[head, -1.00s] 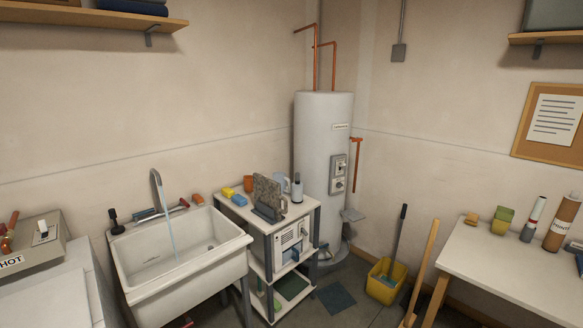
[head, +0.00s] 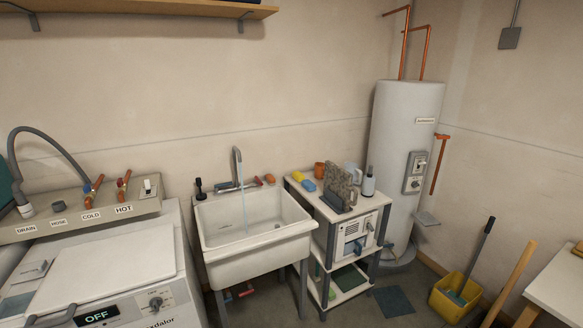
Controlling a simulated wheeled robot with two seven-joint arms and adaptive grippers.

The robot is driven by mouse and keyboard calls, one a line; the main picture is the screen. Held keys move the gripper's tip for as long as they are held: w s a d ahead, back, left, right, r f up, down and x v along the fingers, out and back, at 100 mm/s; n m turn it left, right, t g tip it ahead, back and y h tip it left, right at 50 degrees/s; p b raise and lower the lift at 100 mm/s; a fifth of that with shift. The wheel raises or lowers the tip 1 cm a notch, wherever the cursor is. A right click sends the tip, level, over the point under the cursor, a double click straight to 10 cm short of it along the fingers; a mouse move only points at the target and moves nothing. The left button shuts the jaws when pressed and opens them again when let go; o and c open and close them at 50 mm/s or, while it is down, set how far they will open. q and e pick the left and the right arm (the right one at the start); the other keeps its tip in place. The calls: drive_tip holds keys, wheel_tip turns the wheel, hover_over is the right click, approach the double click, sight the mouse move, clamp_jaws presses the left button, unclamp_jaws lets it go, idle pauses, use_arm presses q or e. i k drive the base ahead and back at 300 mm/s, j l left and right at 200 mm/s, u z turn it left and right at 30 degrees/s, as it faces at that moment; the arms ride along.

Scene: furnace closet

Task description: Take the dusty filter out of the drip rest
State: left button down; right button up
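The dusty filter (head: 337,186), a grey-brown speckled panel, stands upright in the dark drip rest (head: 338,205). The rest sits on the top of a small white shelf stand (head: 316,207), right of the sink. Neither of my grippers shows in the head view.
The white sink (head: 256,259) with running water stands left of the stand. A washing machine (head: 100,270) is at the left, a water heater (head: 405,165) behind at the right. A yellow bucket (head: 447,300) and a grey floor mat (head: 393,301) are on the floor. An orange cup (head: 319,170), a blue sponge (head: 308,185) and a bottle (head: 369,183) share the stand top.

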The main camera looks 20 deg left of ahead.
sight(338, 180)
drive_tip(key=i+j+u, duration=0.95)
drive_tip(key=i, duration=0.35)
drive_tip(key=j+z, duration=0.1)
drive_tip(key=z, duration=1.25)
drive_tip(key=i+l, duration=0.1)
drive_tip(key=l, duration=0.2)
drive_tip(key=i+l+u, duration=0.15)
drive_tip(key=l, duration=0.15)
